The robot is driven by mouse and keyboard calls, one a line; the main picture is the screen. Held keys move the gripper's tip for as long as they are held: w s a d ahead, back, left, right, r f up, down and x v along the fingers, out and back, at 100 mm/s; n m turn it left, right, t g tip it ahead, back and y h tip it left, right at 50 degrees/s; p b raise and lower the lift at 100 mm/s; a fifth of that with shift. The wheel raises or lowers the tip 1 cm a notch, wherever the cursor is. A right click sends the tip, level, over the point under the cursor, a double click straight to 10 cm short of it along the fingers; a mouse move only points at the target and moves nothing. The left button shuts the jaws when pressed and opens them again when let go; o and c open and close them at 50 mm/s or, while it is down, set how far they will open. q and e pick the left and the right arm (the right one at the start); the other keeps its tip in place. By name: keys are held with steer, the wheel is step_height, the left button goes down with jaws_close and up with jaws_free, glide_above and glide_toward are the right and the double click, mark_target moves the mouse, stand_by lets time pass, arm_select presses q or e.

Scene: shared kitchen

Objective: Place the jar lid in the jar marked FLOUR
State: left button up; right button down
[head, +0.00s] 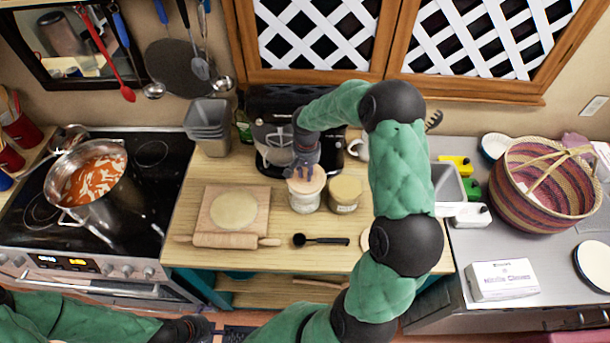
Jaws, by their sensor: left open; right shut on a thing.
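A round, light wooden jar lid (313,183) is at the mouth of a glass jar with pale contents (304,204), on the wooden counter. My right gripper (302,172) reaches down from above and is shut on the lid. I cannot tell whether the lid is seated or just above the rim. The jar's marking is too small to read. A second jar (345,196), with a tan top, stands just right of it. My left gripper (208,327) is open and empty at the bottom edge, low in front of the counter and far from the jars.
A dough board (261,192), rolling pin (220,240) and black scoop (320,240) lie near the jars. A black coffee machine (270,140) stands behind. A pale disc (366,240) is partly hidden by my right arm. A soup pot (90,190) is on the stove.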

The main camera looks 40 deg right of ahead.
mark_target(305, 177)
steer(key=shift+w+d+f, duration=0.25)
steer(key=shift+w+f, duration=0.35)
steer(key=shift+f, duration=0.2)
steer(key=shift+f+p, duration=0.6)
steer(key=shift+f, duration=0.9)
steer(key=c, duration=1.1)
jaws_free()
